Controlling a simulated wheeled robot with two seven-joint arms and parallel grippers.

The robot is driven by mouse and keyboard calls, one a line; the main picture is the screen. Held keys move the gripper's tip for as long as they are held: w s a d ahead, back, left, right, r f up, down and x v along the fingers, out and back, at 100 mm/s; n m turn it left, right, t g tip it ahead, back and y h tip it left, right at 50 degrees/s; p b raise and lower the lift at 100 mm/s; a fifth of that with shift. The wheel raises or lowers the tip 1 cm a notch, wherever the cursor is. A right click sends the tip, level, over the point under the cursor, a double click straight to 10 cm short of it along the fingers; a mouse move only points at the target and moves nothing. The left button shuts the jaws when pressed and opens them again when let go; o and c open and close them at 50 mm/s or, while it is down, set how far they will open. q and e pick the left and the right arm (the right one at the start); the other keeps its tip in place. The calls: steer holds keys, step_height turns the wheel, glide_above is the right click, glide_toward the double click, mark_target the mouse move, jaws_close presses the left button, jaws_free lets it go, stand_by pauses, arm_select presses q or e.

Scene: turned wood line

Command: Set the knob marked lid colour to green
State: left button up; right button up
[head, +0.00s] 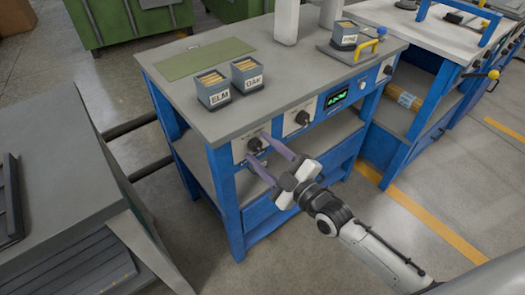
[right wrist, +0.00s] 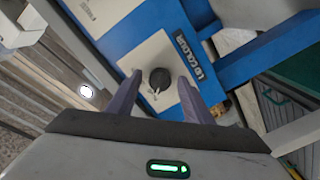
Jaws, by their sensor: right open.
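The lid colour knob (head: 254,145) is a black knob on a pale plate at the left end of the blue bench front. It also shows in the right wrist view (right wrist: 159,78), on its plate beside a dark label reading LID COLOUR (right wrist: 194,56). Its white pointer mark is small, and I cannot read which colour it points at. My right gripper (head: 258,151) is open, its two purple-grey fingers reaching toward the knob, one on each side of it. In the right wrist view the knob lies between the fingers, apparently untouched. My left gripper is out of view.
Another black knob (head: 302,118), a green display (head: 337,98) and a further knob (head: 388,70) line the bench front. Boxes marked ELM (head: 213,90) and OAK (head: 246,76) stand on the bench top (head: 270,95). A grey cabinet (head: 55,180) stands at left.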

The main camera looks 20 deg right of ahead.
steer(key=shift+c, duration=0.3)
steer(key=c, duration=1)
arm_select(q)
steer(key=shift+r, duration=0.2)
arm_select(e)
steer(key=shift+m, duration=0.3)
steer(key=shift+m+p, duration=0.4)
steer(key=shift+m, duration=0.1)
steer(key=m+p, duration=0.1)
steer(key=m, duration=0.2)
steer(key=shift+m, duration=0.3)
steer(key=m+p, duration=0.1)
steer(key=m, duration=0.2)
steer(key=shift+a, duration=0.1)
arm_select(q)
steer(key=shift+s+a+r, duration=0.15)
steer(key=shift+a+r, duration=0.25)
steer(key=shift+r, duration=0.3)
arm_select(e)
steer(key=m, duration=0.5)
steer(key=shift+m, duration=0.4)
